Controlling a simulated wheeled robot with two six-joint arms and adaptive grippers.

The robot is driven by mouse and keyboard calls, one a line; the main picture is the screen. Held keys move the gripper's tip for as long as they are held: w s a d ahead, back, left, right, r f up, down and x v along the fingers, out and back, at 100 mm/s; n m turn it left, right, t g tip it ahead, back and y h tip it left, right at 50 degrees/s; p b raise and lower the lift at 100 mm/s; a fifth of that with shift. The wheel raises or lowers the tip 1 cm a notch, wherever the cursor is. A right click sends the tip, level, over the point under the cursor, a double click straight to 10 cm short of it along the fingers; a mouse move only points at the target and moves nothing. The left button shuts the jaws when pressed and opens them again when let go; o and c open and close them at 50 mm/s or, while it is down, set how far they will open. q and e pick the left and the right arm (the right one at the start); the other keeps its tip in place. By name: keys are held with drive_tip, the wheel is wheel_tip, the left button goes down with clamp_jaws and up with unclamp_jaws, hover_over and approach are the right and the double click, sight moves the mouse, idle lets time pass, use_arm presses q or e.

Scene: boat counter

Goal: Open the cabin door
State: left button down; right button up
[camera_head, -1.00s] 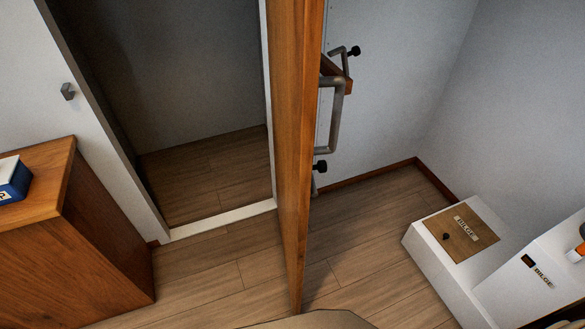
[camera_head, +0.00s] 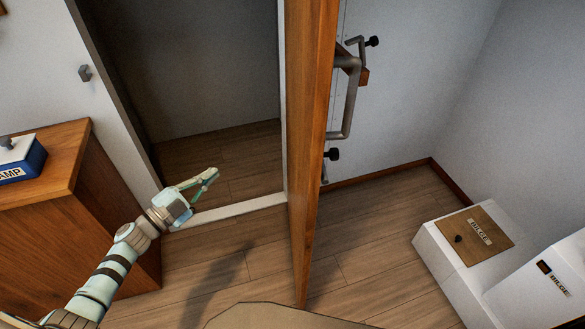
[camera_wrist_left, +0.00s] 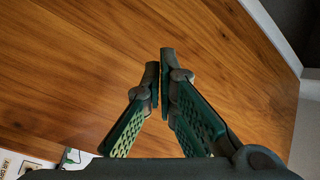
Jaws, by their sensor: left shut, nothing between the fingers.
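The wooden cabin door (camera_head: 309,120) stands swung open, seen nearly edge-on in the middle of the head view. Its metal bar handle (camera_head: 350,97) is on the right face. The doorway (camera_head: 195,85) left of it shows a dark space with a plank floor. My left gripper (camera_head: 213,172) is in front of the doorway, left of the door and apart from it. In the left wrist view its fingers (camera_wrist_left: 166,75) are shut with nothing between them, in front of a wood surface. My right gripper is not in view.
A wooden cabinet (camera_head: 60,225) with a blue-and-white box (camera_head: 20,160) on top stands at the left. A white box with a "BILGE" lid (camera_head: 463,240) is at the right. A small grey latch (camera_head: 85,73) is on the left wall. Floor between is clear.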

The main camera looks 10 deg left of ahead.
use_arm(q)
drive_tip(key=s+d+r+m+g+h, duration=0.2)
drive_tip(key=d+r+m+g+h, duration=0.3)
drive_tip(key=r+m, duration=0.4)
drive_tip(key=m+g+h, duration=0.3)
drive_tip(key=m+g, duration=0.3)
drive_tip(key=m, duration=0.1)
approach(306, 164)
drive_tip(key=x, duration=0.2)
drive_tip(key=p+x, duration=0.1)
drive_tip(key=x, duration=0.3)
drive_tip(key=shift+s+d+r, duration=0.15)
drive_tip(key=shift+d+r, duration=0.1)
drive_tip(key=shift+r, duration=0.15)
drive_tip(key=shift+d+f, duration=0.1)
drive_tip(key=shift+d, duration=0.2)
